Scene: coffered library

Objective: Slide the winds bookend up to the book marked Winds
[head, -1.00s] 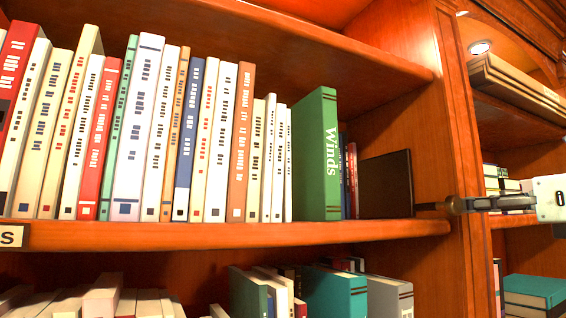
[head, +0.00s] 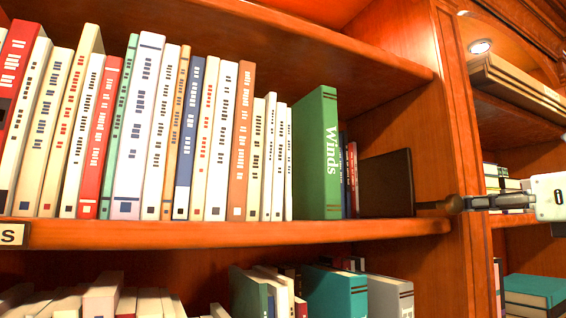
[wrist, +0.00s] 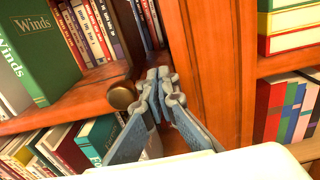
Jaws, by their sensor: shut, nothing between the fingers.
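The green book marked Winds (head: 317,155) stands upright on the middle shelf; it shows at the left of the wrist view (wrist: 38,50). The dark brown bookend (head: 386,184) stands upright to its right, near the shelf's right end. A rod with a round brown knob (head: 454,204) sticks out to the right of the bookend; the knob also shows in the wrist view (wrist: 122,96). My gripper (head: 472,203) is shut and empty, close to the knob on its right. In the wrist view the fingertips (wrist: 164,74) lie right of the knob; contact cannot be told.
Thin dark blue and red books (head: 349,180) show between the green book and the bookend. A long row of books (head: 150,130) fills the left of the shelf. A wooden upright (head: 455,140) stands right of the bookend. More books (head: 335,292) stand on the shelf below.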

